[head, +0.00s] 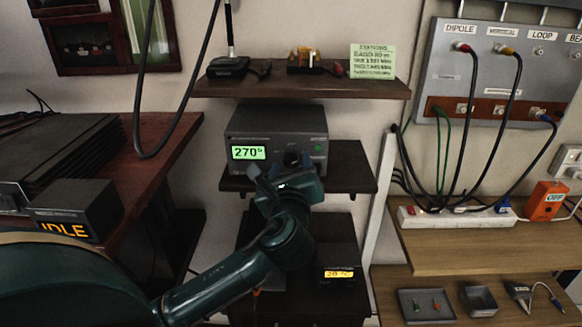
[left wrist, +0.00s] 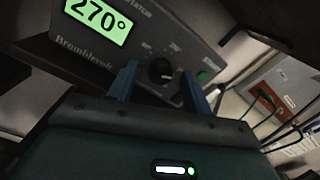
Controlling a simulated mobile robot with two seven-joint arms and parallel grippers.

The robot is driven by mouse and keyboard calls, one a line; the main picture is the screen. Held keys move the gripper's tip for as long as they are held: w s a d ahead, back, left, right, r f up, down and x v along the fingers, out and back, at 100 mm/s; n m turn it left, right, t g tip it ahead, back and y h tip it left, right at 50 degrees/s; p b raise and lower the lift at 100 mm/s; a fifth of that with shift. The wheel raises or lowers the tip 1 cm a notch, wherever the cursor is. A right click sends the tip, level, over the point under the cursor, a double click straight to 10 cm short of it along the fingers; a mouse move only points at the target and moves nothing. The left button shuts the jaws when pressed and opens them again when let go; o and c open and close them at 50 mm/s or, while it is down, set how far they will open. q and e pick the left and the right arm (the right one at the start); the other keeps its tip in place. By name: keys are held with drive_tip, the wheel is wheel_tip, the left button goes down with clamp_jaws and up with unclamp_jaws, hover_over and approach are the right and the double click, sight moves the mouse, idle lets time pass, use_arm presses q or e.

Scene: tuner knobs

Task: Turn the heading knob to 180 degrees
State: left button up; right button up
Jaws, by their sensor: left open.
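The rotator control box (head: 275,135) stands on the middle wall shelf. Its lit green display (head: 249,153) reads 270°, and also shows in the left wrist view (left wrist: 97,18). The heading knob (left wrist: 161,71) is black and round with a pale pointer mark, on the box's front panel; in the head view the knob (head: 292,158) is partly hidden by my gripper. My left gripper (left wrist: 159,85) is open, its two blue fingers on either side of the knob. I cannot tell whether they touch it. My right gripper is not in view.
A green button (left wrist: 202,76) sits right of the knob. An upper shelf (head: 300,86) hangs above the box. A small box with an amber display (head: 339,273) stands below. A cabled antenna panel (head: 500,75) is at the right. A dark table (head: 150,150) is at the left.

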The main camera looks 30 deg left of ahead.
use_arm(q)
drive_tip(key=shift+c, duration=0.4)
drive_tip(key=c, duration=0.9)
drive_tip(key=shift+n, duration=0.3)
drive_tip(key=shift+n+p, duration=0.35)
drive_tip(key=shift+n, duration=0.15)
drive_tip(key=n+p, duration=0.1)
drive_tip(key=n, duration=0.7)
drive_tip(key=shift+n, duration=1.8)
